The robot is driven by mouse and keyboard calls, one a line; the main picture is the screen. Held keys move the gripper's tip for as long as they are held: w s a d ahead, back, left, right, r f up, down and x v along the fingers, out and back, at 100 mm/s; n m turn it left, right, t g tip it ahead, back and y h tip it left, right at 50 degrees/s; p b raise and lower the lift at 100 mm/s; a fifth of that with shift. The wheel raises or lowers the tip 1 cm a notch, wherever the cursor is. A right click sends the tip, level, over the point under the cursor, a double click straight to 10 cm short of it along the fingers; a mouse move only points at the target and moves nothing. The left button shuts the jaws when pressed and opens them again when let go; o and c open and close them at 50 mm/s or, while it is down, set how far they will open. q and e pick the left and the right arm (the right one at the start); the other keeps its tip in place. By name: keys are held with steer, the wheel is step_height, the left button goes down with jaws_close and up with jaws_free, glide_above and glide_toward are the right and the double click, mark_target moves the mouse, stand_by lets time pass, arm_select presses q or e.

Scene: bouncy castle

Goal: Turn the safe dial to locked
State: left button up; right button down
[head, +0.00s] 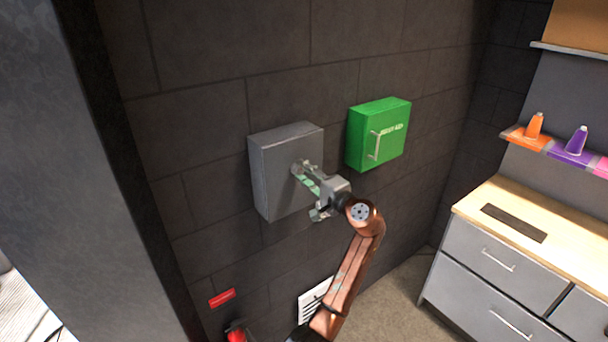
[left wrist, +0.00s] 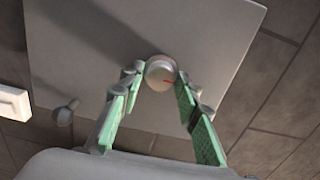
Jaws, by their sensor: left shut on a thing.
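The grey safe (head: 275,182) is mounted on the dark tiled wall. Its front also fills much of the left wrist view (left wrist: 215,45). My left gripper (head: 304,174) reaches the safe's front from the right. Its green-padded fingers (left wrist: 160,80) stand on both sides of the dial and are shut on it. A small grey knob or handle (left wrist: 68,108) sticks out of the safe front, left of the dial in the wrist view. My right gripper is out of view.
A green first-aid box (head: 378,134) hangs right of the safe. A drawer cabinet (head: 495,262) with a wooden top stands at the right, below a shelf with coloured bottles (head: 535,125). A red sign (head: 222,298) and a white vent (head: 314,298) are low on the wall.

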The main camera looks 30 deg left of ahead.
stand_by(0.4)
arm_select(q)
steer(key=o, duration=1.2)
steer(key=shift+c, duration=0.2)
steer(key=v, duration=1.2)
